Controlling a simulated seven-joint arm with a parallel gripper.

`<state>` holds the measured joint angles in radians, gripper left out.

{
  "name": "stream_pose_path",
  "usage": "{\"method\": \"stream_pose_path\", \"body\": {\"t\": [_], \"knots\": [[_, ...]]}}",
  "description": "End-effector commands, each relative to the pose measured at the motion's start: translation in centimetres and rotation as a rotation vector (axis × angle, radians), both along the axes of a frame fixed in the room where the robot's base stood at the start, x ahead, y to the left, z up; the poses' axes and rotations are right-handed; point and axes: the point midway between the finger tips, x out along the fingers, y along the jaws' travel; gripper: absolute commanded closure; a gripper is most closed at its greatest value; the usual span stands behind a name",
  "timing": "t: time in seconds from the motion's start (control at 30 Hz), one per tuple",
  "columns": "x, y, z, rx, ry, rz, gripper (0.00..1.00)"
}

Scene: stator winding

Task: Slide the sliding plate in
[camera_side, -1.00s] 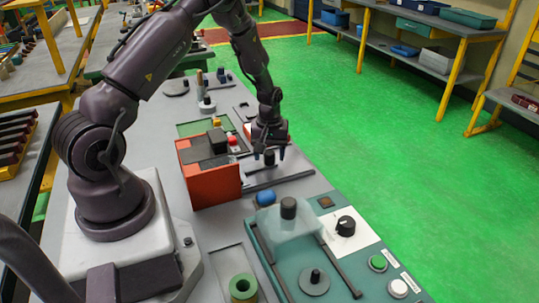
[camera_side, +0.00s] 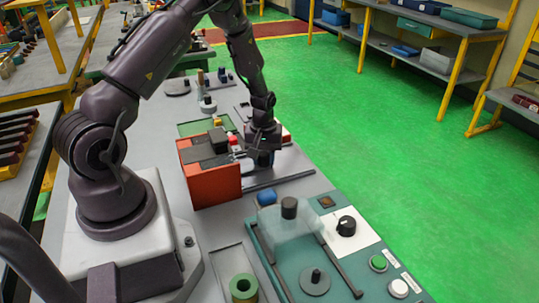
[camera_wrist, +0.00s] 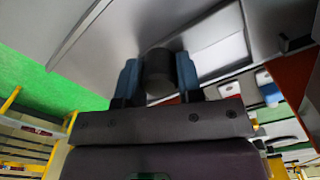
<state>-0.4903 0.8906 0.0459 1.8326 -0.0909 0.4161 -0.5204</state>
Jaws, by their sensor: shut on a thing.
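The sliding plate carries a dark round knob (camera_wrist: 158,72) and lies low beside the orange box (camera_side: 214,178). My gripper (camera_side: 263,160) reaches down at the box's right side. In the wrist view my gripper (camera_wrist: 158,78) has one blue finger on each side of the knob, closed on it. The plate itself is mostly hidden by my gripper in the side view, so I cannot tell how far in it sits. A dark guide rail (camera_side: 280,180) runs in front of it on the bench.
A teal control panel (camera_side: 385,268) with a knob, buttons and a translucent block (camera_side: 290,232) stands nearer the camera. A blue cylinder (camera_side: 267,197) lies between it and the rail. A green ring (camera_side: 243,288) is at the front. Green floor is clear to the right.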

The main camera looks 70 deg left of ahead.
Motion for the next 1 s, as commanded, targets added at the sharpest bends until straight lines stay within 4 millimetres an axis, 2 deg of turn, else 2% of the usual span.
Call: {"method": "stream_pose_path", "body": {"t": [0.27, 0.3, 0.37, 0.4, 0.67, 0.77, 0.87, 1.0], "knots": [[-0.7, 0.0, 0.0, -0.004, 0.012, 0.001, 1.0], [-0.7, 0.0, 0.0, -0.005, 0.013, 0.002, 0.58], [-0.7, 0.0, 0.0, -0.005, 0.013, 0.002, 0.44], [-0.7, 0.0, 0.0, -0.004, 0.012, 0.001, 0.41], [-0.5, 0.0, 0.1, -0.002, 0.007, 0.0, 0.41], [-0.4, 0.0, 0.7, -0.001, 0.005, 0.0, 0.41], [-0.4, 0.1, 2.2, 0.001, 0.002, 0.0, 0.41], [-0.3, 0.0, 5.3, 0.0, 0.001, -0.001, 0.41]]}}
